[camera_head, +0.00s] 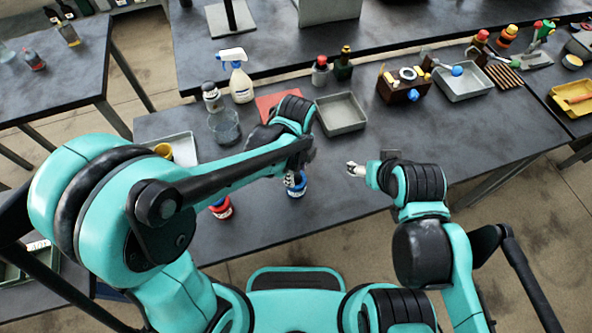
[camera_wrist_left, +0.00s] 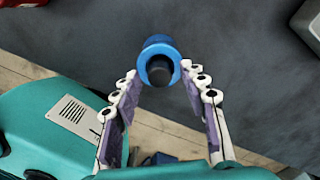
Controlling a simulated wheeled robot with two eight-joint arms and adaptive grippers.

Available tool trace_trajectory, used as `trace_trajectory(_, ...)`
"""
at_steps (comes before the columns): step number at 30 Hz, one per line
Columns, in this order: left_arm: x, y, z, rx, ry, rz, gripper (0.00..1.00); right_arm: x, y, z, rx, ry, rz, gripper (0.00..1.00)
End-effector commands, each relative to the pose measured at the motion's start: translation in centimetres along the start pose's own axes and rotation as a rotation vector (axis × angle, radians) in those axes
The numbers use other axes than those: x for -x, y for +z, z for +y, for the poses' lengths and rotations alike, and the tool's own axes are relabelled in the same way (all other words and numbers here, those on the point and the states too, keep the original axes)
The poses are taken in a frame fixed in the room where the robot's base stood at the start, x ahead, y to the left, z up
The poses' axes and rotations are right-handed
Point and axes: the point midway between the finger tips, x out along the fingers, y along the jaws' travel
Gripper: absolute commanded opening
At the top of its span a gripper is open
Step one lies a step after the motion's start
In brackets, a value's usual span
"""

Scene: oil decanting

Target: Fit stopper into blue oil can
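The blue oil can (camera_head: 297,190) stands on the dark table near its front edge, below my left gripper (camera_head: 296,176). In the left wrist view the can's round blue top (camera_wrist_left: 160,47) shows just beyond the fingertips. A dark round piece (camera_wrist_left: 160,74) sits at the middle of that top; I cannot tell whether it is the stopper or the can's opening. My left gripper (camera_wrist_left: 159,80) has its fingers spread, with gaps to the blue top on both sides. My right gripper (camera_head: 356,170) is above the table to the right of the can; its fingers are too small to read.
A red can (camera_head: 221,209) stands left of the blue can. A grey tray (camera_head: 341,113), a glass beaker (camera_head: 224,127) and a spray bottle (camera_head: 240,82) stand behind. A brown holder (camera_head: 402,91) is farther right. The table's right front part is clear.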

Motion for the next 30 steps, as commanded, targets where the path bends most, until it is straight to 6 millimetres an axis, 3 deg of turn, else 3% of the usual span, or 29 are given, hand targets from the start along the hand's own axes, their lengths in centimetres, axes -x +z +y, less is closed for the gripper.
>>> trace_trajectory(7, 1.8, 0.0, 0.0, 0.000, 0.000, 0.000, 0.43, 0.7, -0.5, 0.0, 0.000, 0.000, 0.000, 0.69)
trace_trajectory(15, 7.8, 0.0, 0.0, 0.000, 0.000, 0.000, 0.43, 2.2, -1.6, 0.0, 0.000, 0.000, 0.000, 0.69)
trace_trajectory(21, 11.1, 0.0, 0.0, 0.000, 0.000, 0.000, 0.43, 2.9, -2.0, 0.0, 0.000, 0.000, 0.000, 0.69)
trace_trajectory(30, 12.4, 0.1, 0.1, 0.006, -0.002, 0.000, 0.43, 3.0, -2.1, 0.0, 0.000, 0.000, 0.000, 0.69)
